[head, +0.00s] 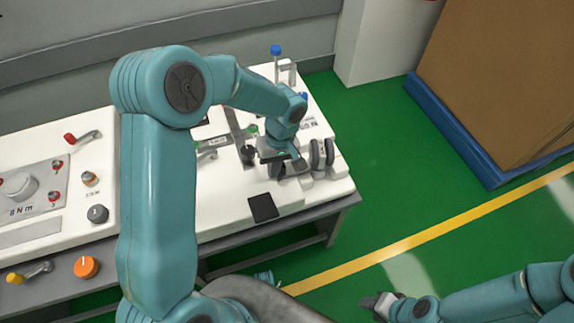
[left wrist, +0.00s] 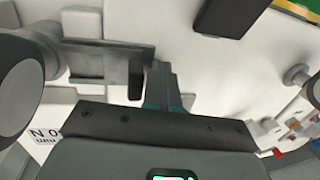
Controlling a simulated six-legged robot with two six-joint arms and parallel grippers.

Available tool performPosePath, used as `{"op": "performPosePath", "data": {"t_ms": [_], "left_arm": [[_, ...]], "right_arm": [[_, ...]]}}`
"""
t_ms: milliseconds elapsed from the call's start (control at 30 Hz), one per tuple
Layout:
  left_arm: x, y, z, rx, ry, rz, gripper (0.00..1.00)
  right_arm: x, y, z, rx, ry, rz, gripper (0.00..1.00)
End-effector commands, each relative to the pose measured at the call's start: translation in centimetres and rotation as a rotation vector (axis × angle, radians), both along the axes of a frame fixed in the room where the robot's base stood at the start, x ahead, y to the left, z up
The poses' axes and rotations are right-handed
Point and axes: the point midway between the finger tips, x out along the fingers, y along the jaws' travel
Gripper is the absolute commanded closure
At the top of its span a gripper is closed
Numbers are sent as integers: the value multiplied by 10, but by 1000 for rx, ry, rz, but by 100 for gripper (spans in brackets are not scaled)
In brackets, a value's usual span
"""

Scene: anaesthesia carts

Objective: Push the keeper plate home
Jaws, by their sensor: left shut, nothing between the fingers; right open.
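My left gripper (head: 292,160) is over the right end of the white bench, among small fittings. In the left wrist view its fingers (left wrist: 161,82) are together with nothing between them. A flat grey metal plate (left wrist: 105,55), which looks like the keeper plate, lies just left of the fingertips. A dark upright tab (left wrist: 135,79) stands at its right end, close beside the fingers; I cannot tell whether they touch. In the head view the gripper and wrist hide most of this spot. My right gripper (head: 377,304) is open and empty, low over the floor at the right.
Dark round knobs (head: 321,153) stand right of my left gripper. A black pad (head: 263,207) lies near the bench's front edge. A blue-capped bottle (head: 276,62) stands at the back. A panel with knobs and levers (head: 35,190) is at the left.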

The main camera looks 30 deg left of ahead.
Motion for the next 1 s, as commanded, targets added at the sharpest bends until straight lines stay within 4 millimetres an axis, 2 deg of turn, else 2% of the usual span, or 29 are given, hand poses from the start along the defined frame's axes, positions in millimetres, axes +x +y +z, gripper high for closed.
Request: {"op": "performPosePath", "data": {"t_ms": [33,367,1000], "left_arm": [[36,-30,-3,-90,-175,-8,100],[33,-28,3,-91,-175,-9,100],[33,-24,63,-86,-179,-3,100]], "right_arm": [[0,0,-2,0,0,0,57],[0,0,1,0,0,0,57],[0,0,40,0,0,0,57]]}}
